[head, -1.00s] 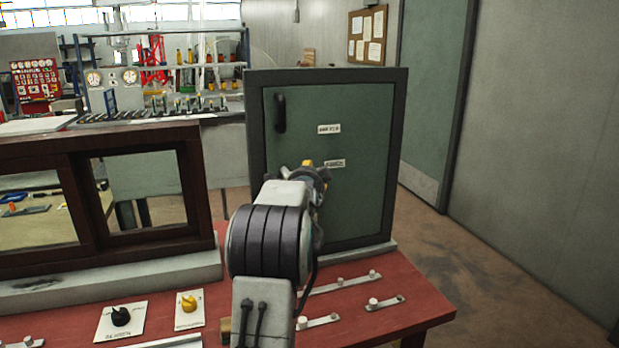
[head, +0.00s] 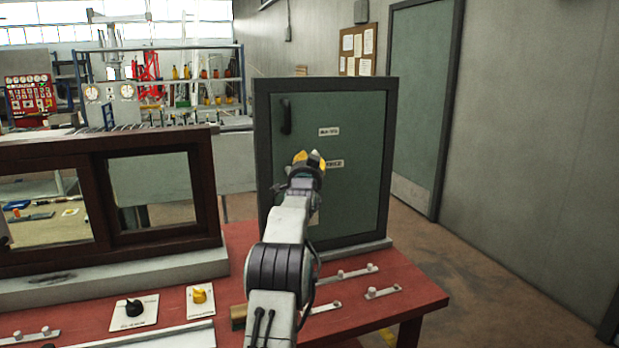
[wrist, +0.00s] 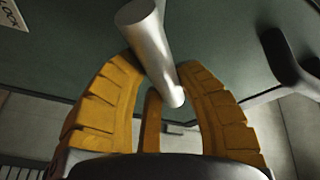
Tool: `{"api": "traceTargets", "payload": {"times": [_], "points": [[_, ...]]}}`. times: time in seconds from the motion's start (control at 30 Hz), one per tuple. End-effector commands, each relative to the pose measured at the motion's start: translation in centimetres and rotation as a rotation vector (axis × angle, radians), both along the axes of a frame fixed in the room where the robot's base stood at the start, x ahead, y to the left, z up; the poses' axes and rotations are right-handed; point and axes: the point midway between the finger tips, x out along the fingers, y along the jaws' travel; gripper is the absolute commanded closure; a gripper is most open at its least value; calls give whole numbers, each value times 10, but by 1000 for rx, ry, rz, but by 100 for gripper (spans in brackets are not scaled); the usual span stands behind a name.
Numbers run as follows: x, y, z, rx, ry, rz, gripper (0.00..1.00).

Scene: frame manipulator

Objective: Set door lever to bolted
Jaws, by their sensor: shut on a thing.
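The green door (head: 355,200) in a dark frame stands at the back of the red table. In the wrist view, a grey metal bar, the lever (wrist: 148,35), runs down between the two yellow fingers of my gripper (wrist: 155,72). The fingers are shut on it, and its rounded end shows between them.
A dark door handle (head: 286,116) is at the door's upper left; it also shows in the wrist view (wrist: 290,62). A brown-framed window (head: 155,190) stands left. Black (head: 134,308) and yellow (head: 199,296) knobs and small sliders (head: 345,274) are on the red table (head: 415,290).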

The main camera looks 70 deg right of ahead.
Motion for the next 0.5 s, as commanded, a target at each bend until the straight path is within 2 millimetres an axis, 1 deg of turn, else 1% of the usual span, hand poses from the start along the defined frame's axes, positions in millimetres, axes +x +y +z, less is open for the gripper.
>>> {"api": "traceTargets", "payload": {"times": [0.03, 0.3, 0.5], "points": [[0, 0, -7, -12, 25, -2, 100], [3, 2, 0, -69, 109, -8, 100], [4, 2, 3, -87, 133, -11, 100]]}}
